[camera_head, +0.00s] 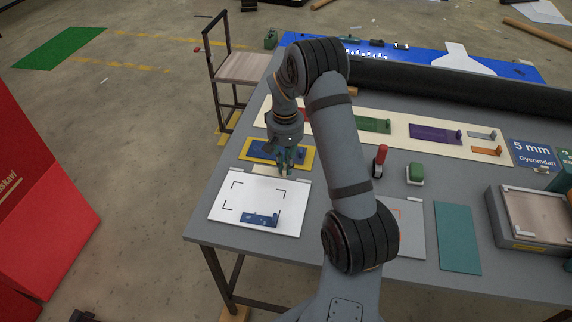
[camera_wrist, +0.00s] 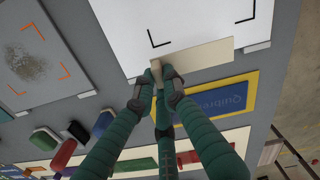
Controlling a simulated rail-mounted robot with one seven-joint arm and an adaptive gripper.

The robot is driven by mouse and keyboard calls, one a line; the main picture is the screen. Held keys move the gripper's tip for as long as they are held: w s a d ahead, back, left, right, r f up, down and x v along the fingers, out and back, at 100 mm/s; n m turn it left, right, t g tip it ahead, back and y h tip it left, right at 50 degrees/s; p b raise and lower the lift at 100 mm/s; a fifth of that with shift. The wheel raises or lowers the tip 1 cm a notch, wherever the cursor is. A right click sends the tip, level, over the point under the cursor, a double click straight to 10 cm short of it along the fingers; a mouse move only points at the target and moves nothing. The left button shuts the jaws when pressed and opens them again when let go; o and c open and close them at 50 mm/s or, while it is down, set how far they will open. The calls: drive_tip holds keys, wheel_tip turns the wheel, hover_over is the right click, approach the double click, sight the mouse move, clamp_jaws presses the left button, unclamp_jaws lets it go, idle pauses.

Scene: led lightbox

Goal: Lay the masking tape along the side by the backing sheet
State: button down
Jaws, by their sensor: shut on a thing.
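The white backing sheet (camera_head: 235,200) with black corner marks lies at the table's left end; part of it shows at the top of the wrist view (camera_wrist: 180,20). My gripper (camera_head: 285,172) is at the sheet's far edge. In the wrist view its green fingers (camera_wrist: 162,72) are shut on one end of the masking tape, a flat cream strip (camera_wrist: 200,60). The strip runs along the sheet's edge and seems to overlap it; I cannot tell whether it touches. In the head view the tape (camera_head: 262,169) shows partly, beside my fingers.
A blue card with a yellow border (camera_head: 250,150) lies just beyond the tape. A small blue piece (camera_head: 260,220) is on the sheet's near part. A red-handled stamp (camera_head: 380,158) and a green block (camera_head: 415,173) stand right of my arm. A teal mat (camera_head: 456,238) lies farther right.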

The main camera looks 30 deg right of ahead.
sight(286, 185)
drive_tip(key=shift+f+b, duration=2.35)
drive_tip(key=shift+f, duration=0.55)
drive_tip(key=shift+f+b, duration=0.3)
drive_tip(key=shift+b, duration=0.25)
drive_tip(key=c, duration=1.7)
unclamp_jaws()
drive_tip(key=shift+c, duration=0.2)
drive_tip(key=shift+r, duration=0.1)
wheel_tip(286, 185, up, 12)
drive_tip(key=shift+f, duration=0.1)
